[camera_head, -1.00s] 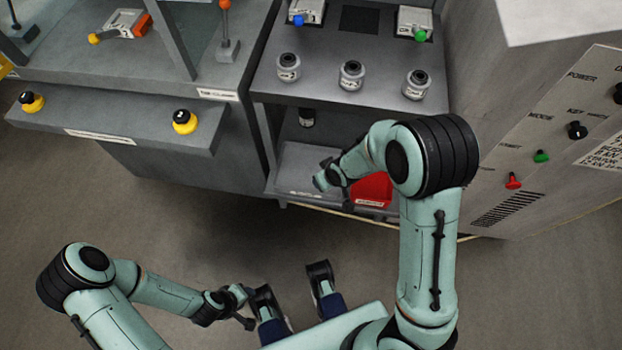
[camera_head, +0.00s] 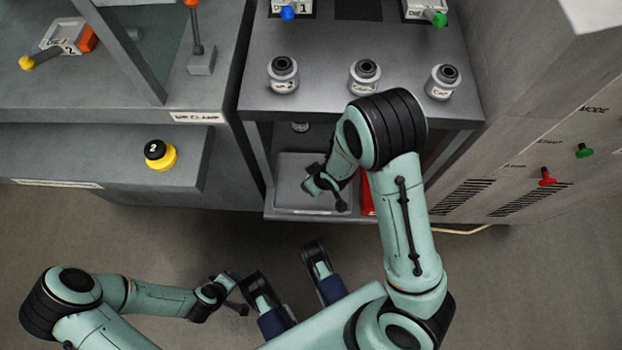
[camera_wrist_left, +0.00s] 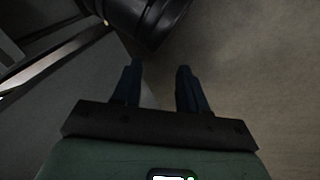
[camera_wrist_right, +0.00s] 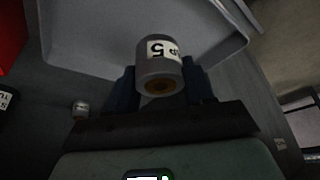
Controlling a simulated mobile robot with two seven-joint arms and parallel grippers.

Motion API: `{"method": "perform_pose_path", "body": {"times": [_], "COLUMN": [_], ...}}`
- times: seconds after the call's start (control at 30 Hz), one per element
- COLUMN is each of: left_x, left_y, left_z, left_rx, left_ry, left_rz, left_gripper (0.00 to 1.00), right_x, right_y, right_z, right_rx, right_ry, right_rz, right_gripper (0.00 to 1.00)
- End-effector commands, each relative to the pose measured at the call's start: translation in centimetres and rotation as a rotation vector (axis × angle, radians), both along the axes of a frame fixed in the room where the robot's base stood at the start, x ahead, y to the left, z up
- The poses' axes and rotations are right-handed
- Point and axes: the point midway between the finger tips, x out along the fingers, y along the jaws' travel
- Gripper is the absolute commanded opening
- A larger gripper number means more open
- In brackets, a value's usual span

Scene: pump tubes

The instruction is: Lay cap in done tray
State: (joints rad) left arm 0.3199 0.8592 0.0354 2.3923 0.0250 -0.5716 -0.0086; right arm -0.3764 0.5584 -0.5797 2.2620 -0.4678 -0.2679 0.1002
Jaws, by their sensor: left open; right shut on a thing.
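My right gripper (camera_wrist_right: 160,80) is shut on a grey cylindrical cap (camera_wrist_right: 160,68) with a white label showing a 5 and a brownish recess in its end. In the head view, my right gripper (camera_head: 318,188) is over the light grey tray (camera_head: 290,170) on the lower shelf; its arm hides part of the shelf. The tray also shows behind the cap in the right wrist view (camera_wrist_right: 85,45); whether they touch cannot be told. The tray's label is not readable. My left gripper (camera_wrist_left: 157,80) is open and empty, low over the floor.
A red bin (camera_head: 367,195) stands just right of the tray, partly hidden. Several grey labelled parts, such as one at the left (camera_head: 283,75), stand on the upper shelf (camera_head: 320,105). A control cabinet (camera_head: 540,120) rises at the right.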

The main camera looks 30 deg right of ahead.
Motion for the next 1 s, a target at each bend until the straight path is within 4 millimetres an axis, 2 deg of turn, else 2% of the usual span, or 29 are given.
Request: {"method": "perform_pose_path", "body": {"times": [0.03, 0.27, 0.33, 0.47, 0.93, 0.97, 1.0], "left_x": [0.5, 1.6, 2.1, 1.1, 0.5, 0.4, 0.5], "left_y": [0.2, 0.8, 1.1, 1.3, 1.5, 1.5, 1.5], "left_z": [-0.6, -1.1, -1.5, -2.9, -3.3, -3.3, -3.2], "left_rx": [0.006, 0.020, 0.027, 0.027, 0.027, 0.027, 0.028], "left_ry": [-0.011, -0.041, -0.054, -0.017, 0.001, 0.003, 0.003], "left_rz": [0.005, 0.016, 0.021, 0.024, 0.025, 0.025, 0.026], "left_gripper": [0.43, 0.43, 0.43, 0.43, 0.43, 0.43, 0.43], "right_x": [0.0, 0.1, 0.0, 0.1, 0.1, 0.1, 0.1], "right_y": [0.0, 0.0, 0.0, 0.0, 0.0, 0.0, 0.0], "right_z": [-1.2, -2.8, -3.8, -5.7, -6.0, -6.1, -6.0], "right_rx": [-0.001, 0.000, 0.000, -0.001, 0.001, 0.000, 0.000], "right_ry": [0.003, -0.001, 0.001, 0.001, -0.003, -0.002, -0.002], "right_rz": [0.001, 0.000, 0.000, 0.001, -0.001, 0.000, 0.000], "right_gripper": [0.12, 0.12, 0.12, 0.12, 0.12, 0.56, 0.69]}}
